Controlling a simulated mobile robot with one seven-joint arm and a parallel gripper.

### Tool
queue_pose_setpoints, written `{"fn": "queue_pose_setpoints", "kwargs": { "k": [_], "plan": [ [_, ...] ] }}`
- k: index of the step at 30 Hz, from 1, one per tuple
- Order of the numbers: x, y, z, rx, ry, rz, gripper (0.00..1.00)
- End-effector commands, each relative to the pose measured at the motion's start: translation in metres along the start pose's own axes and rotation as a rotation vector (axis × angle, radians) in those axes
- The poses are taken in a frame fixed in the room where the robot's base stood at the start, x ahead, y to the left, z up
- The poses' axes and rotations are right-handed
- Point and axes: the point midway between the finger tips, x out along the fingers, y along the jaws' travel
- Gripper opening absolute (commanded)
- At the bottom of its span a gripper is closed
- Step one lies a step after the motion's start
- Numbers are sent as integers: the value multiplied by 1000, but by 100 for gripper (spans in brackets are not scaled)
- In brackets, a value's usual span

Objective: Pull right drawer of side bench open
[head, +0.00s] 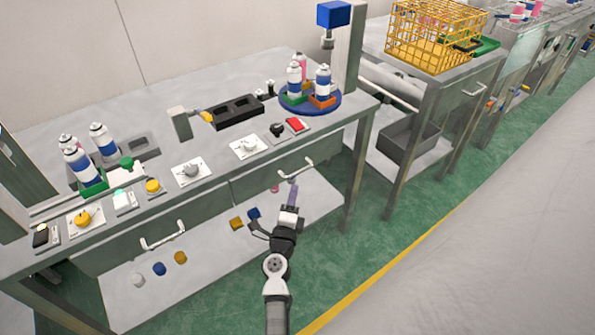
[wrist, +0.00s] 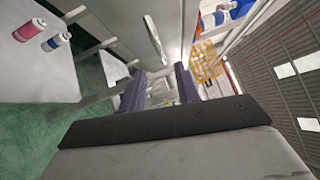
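The side bench (head: 228,73) has two drawers side by side under its top. The right drawer (head: 265,181) looks closed, its front flush with the bench. Its pale bar handle (head: 296,168) sticks out near the right end. My gripper (head: 293,187) is just in front of and below this handle in the head view, pointing toward the bench. In the wrist view, my gripper's two dark purple fingers (wrist: 160,88) stand apart, so it is open. I cannot tell whether the handle lies between them, and contact is not clear.
The left drawer handle (head: 162,236) is farther left. A lower shelf (head: 212,262) holds several small coloured caps. Above, a blue turntable (head: 310,107) carries spray cans. A bench leg (head: 357,175) stands right of the handle. Open green floor (head: 375,225) lies to the right.

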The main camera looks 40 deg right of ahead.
Motion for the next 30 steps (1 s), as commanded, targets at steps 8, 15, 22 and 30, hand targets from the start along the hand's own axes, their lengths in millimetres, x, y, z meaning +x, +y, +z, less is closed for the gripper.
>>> {"fn": "queue_pose_setpoints", "kwargs": {
  "k": [8,15,22,30],
  "plan": [
    [55,-1,0,1,0,-3,32],
    [83,-1,1,0,-2,-1,32],
    [89,0,1,-1,-2,-1,32],
    [88,-1,1,-1,-2,-1,19]
  ]
}}
